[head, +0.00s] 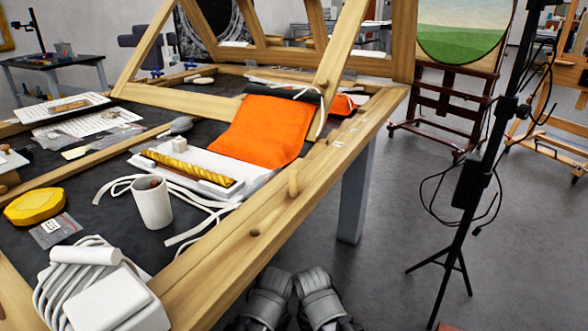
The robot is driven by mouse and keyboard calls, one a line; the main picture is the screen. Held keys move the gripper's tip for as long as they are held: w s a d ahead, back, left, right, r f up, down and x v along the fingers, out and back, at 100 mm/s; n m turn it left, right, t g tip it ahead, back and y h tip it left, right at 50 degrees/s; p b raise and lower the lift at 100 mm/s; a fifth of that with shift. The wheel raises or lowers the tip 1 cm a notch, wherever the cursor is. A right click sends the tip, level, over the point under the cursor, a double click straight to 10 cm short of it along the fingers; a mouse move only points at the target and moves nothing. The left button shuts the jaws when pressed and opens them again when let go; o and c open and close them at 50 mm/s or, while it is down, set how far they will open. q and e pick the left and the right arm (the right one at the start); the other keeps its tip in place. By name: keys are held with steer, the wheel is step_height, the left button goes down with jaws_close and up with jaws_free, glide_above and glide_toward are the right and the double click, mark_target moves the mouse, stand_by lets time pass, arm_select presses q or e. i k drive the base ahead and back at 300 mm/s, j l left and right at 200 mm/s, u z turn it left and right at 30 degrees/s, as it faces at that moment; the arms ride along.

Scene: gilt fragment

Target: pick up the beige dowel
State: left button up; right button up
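A short beige dowel (294,183) appears to stand upright on the near wooden rail of the work table, right of the white mug. Whether it sits in a hole or just rests there is too small to tell. What look like my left gripper (273,281) and my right gripper (312,282) show side by side at the bottom centre, dark grey, below and apart from the rail and the dowel. Their fingers are not clear, so I cannot tell whether they are open. No held object shows at either one.
The wooden rail (215,268) also carries a small round knob or hole (255,233). A white mug (152,202), a gilded strip (188,167) on a white support and an orange cloth (262,130) lie behind it. A black tripod stand (462,205) stands right. Floor between is clear.

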mark_target(293, 174)
steer(key=z, duration=0.3)
steer(key=k+l+u, duration=0.15)
steer(key=l, duration=0.3)
steer(key=k+l+u, duration=0.15)
steer(key=l, duration=0.3)
steer(key=k+l+u, duration=0.15)
steer(key=k+l, duration=0.15)
steer(key=k+l+u, duration=0.1)
steer(key=k+l, duration=0.15)
steer(key=l, duration=0.2)
